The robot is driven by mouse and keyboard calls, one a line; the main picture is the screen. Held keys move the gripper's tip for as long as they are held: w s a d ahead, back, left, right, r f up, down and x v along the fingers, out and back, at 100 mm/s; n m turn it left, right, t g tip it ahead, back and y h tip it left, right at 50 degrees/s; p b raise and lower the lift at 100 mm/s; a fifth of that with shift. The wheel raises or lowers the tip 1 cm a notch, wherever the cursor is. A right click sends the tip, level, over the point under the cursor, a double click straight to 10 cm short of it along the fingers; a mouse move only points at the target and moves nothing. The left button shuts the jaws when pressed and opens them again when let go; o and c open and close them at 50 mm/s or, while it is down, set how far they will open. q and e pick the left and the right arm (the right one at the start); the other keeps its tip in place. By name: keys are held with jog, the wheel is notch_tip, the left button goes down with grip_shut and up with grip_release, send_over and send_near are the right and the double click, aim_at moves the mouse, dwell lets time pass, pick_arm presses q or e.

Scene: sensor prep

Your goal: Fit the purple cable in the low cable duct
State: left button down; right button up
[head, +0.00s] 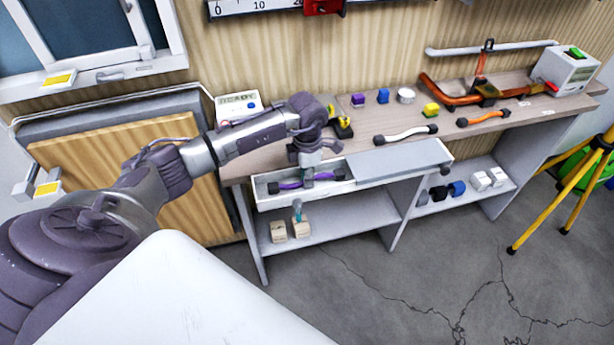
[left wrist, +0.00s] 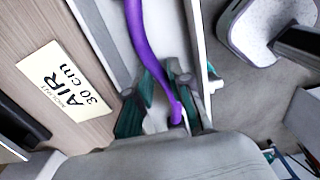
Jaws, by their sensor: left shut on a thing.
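The purple cable (head: 292,184) has black ends and lies along the left, uncovered part of the low white cable duct (head: 262,204) at the bench's front edge. My left gripper (head: 308,176) points down over this part and is shut on the cable. In the left wrist view, the purple cable (left wrist: 150,45) runs down between the teal fingers of my left gripper (left wrist: 160,98), inside the duct's pale walls (left wrist: 198,45). Whether the cable touches the duct floor under the fingers is hidden. My right gripper is not in view.
A grey cover (head: 400,157) closes the duct's right part. On the bench are a white cable (head: 405,134), an orange cable (head: 483,117), small coloured blocks and a tape measure (head: 342,128). A shelf (head: 340,215) below holds wooden blocks. A yellow tripod (head: 565,185) stands at right.

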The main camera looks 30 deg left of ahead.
pick_arm(q)
jog(key=shift+f+b, duration=0.5)
jog(key=shift+f, duration=0.05)
dwell(0.7)
jog(key=c, duration=0.7)
grip_release()
jog(key=shift+r+p, duration=0.55)
jog(key=shift+r, duration=0.15)
jog(key=shift+o, duration=0.9)
jog(key=shift+r, duration=0.3)
jog(key=shift+r+p, duration=1.75)
jog(key=shift+r, duration=0.8)
